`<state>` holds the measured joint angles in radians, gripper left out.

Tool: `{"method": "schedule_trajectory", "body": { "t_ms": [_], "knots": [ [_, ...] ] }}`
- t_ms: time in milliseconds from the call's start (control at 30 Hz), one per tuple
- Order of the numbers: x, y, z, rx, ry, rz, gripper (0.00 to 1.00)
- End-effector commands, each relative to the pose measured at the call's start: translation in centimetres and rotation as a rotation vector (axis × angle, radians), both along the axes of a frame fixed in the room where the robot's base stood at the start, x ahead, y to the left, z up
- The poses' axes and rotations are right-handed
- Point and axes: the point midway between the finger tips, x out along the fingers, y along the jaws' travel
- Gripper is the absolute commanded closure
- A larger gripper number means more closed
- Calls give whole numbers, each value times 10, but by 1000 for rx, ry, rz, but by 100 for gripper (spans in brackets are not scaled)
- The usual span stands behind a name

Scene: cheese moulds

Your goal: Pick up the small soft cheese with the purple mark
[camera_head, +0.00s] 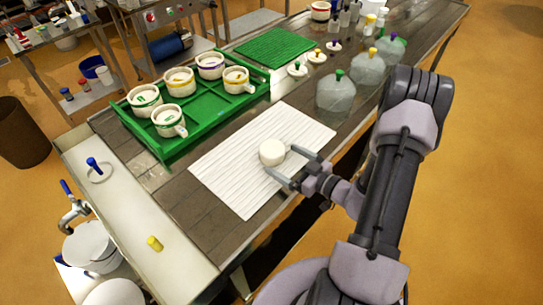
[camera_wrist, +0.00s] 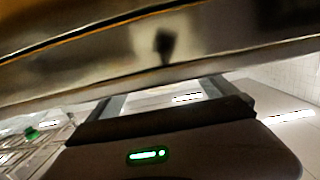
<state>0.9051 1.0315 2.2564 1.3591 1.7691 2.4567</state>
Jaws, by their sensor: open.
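A small white round cheese (camera_head: 272,152) sits on a white ribbed mat (camera_head: 235,170) on the table. I see no purple mark on it. My gripper (camera_head: 279,159) is open at the cheese's right side, with one fingertip beyond it and one on its near side. Whether the fingers touch it I cannot tell. The wrist view shows both fingers (camera_wrist: 160,97) apart, with a pale surface between them; the cheese is not clear there. In the green tray (camera_head: 190,136), one white mould with a purple band (camera_head: 210,66) stands among several banded moulds.
A green mat (camera_head: 273,47) lies behind. Several clear domes with coloured knobs, one a green-knobbed dome (camera_head: 336,92), stand at the back right. The white mat is otherwise clear.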

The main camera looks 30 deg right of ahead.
Motion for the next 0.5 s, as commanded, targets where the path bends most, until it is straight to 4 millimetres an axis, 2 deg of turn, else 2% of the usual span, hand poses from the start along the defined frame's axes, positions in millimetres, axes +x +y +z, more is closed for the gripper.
{"method": "schedule_trajectory", "body": {
  "t_ms": [300, 500],
  "knots": [
    [47, 18, -12, -3, -2, 5, 4],
    [54, 20, -10, -3, -1, 1, 4]
  ]
}}
